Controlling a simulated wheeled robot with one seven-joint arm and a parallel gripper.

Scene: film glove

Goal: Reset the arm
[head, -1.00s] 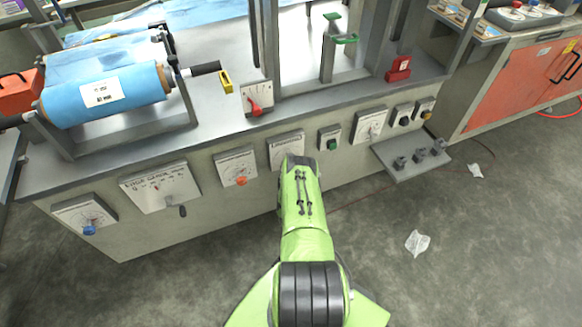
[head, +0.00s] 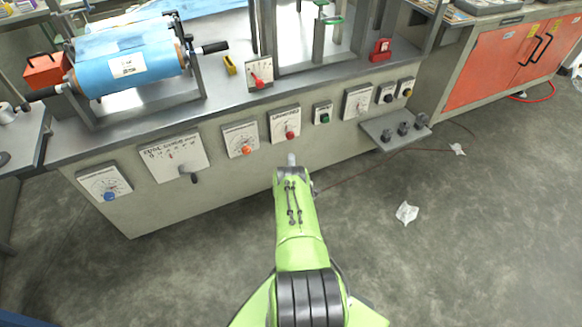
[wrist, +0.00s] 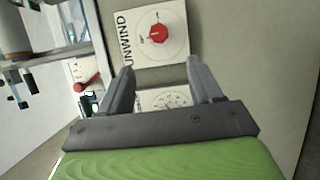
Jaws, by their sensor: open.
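My green arm (head: 297,225) reaches forward from the bottom of the head view toward the machine's front panel. In the wrist view my gripper (wrist: 160,72) is open and empty, its two grey fingers apart. The panel with the red UNWIND knob (wrist: 159,33) lies beyond the fingertips; it also shows in the head view (head: 290,135). A second dial plate (wrist: 163,99) shows between the fingers. In the head view the fingers are mostly hidden by the arm.
The machine's grey front (head: 230,195) carries several dials and buttons. A small shelf with knobs (head: 395,132) juts out at right. A blue film roll (head: 128,68) sits on top at left. Orange cabinets (head: 500,65) stand at right. Open floor lies around, with crumpled paper (head: 406,212).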

